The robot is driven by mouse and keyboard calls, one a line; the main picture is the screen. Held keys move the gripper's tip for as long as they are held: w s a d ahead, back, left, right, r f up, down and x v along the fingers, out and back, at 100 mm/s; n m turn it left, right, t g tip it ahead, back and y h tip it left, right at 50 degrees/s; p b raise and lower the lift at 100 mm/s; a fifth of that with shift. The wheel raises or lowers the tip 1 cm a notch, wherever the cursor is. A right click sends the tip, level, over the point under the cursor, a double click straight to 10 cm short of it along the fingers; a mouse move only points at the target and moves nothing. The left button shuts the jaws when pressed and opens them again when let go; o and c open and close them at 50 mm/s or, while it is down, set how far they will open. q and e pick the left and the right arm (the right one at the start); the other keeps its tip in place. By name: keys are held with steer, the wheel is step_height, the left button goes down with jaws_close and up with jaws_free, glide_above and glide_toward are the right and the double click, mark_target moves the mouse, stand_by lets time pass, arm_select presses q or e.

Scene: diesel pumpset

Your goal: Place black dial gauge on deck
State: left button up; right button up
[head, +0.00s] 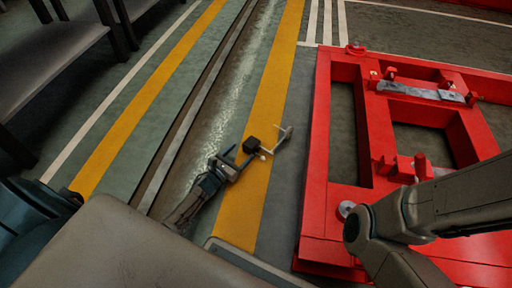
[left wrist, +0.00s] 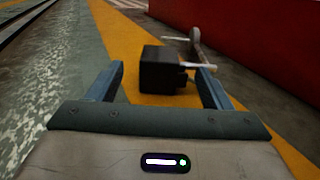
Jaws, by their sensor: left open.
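The black dial gauge (head: 251,145) shows as a dark box with a thin grey arm and crosspiece reaching to its right. It appears over the yellow floor stripe, left of the red frame. My left gripper (head: 239,159) is open just short of it. In the left wrist view the dark box (left wrist: 163,70) is ahead of and between the open fingers (left wrist: 160,84), nearer the right fingertip. I cannot tell whether they touch. The gauge's face is not visible. My right gripper is out of view; a grey arm of mine crosses the lower right.
The large red steel frame (head: 314,175) with openings, posts and grey metal bars (head: 420,91) fills the right. A floor rail (head: 190,113) runs along the left, with dark seats (head: 48,58) at the upper left. The striped floor between is mostly clear.

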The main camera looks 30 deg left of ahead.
mark_target(253, 140)
arm_select(q)
steer(key=w, duration=0.2)
steer(key=w+b, duration=0.1)
steer(key=shift+w+d, duration=0.15)
steer(key=shift+d, duration=0.15)
steer(key=w+b, duration=0.1)
steer(key=w, duration=0.1)
steer(key=w+b, duration=0.1)
steer(key=w, duration=0.1)
steer(key=shift+d+f, duration=0.15)
steer(key=shift+d, duration=0.25)
steer(key=shift+w+d+b, duration=0.15)
steer(key=shift+w+b, duration=0.2)
steer(key=shift+w, duration=0.25)
steer(key=shift+r, duration=0.2)
jaws_close()
steer(key=shift+r, duration=0.1)
